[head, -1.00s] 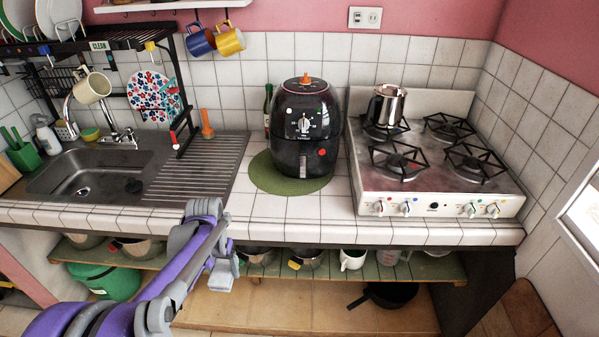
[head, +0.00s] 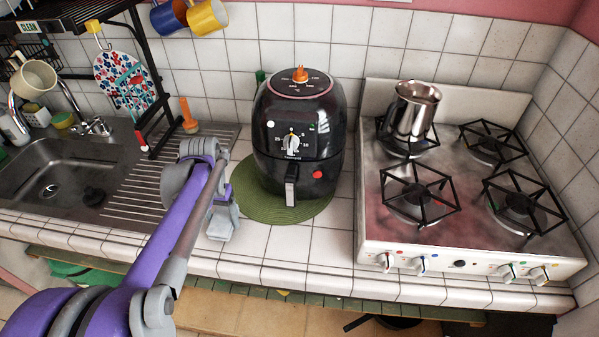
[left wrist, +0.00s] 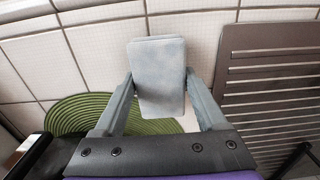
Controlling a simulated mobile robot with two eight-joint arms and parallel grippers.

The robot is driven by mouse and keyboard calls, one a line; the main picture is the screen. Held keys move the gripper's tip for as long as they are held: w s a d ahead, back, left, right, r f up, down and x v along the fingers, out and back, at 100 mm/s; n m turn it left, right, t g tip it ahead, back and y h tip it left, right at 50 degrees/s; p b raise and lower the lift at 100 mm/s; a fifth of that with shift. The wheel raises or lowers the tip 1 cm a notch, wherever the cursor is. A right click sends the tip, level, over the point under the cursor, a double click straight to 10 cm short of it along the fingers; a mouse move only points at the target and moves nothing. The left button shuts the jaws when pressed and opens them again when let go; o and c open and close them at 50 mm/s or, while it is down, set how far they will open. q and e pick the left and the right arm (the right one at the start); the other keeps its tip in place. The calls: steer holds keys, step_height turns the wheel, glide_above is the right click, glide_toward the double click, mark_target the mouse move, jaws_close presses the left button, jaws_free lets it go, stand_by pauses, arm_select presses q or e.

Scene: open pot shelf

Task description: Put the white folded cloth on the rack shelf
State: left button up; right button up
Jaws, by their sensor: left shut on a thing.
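The folded cloth (left wrist: 158,75) looks pale grey-white in the left wrist view, a flat rectangular bundle between my fingers. My left gripper (left wrist: 159,92) is shut on it. In the head view the cloth (head: 223,226) and the left gripper (head: 222,210) show over the tiled counter, left of the air fryer; I cannot tell the exact height. The black metal rack (head: 75,14) stands over the sink at the upper left, only partly in view, with a "CLEAN" tag on its edge. My right gripper is out of view.
The black air fryer (head: 298,140) stands on a round green mat (head: 245,195) close to my left gripper. A stove (head: 375,235) with a metal pot (head: 411,112) is to the right. Mugs (head: 207,17) hang beside the rack. The sink (head: 45,165) and ribbed drainboard (head: 140,200) lie left.

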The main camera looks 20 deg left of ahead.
arm_select(q)
steer(key=shift+w+d, duration=0.2)
steer(key=shift+d, duration=0.1)
steer(key=p, duration=0.2)
glide_above(292, 238)
steer(key=a, duration=0.3)
steer(key=shift+s+d+r, duration=0.1)
steer(key=shift+s, duration=0.25)
steer(key=d, duration=0.2)
steer(key=shift+w+d, duration=0.35)
steer(key=shift+d, duration=0.05)
steer(key=shift+f, duration=0.8)
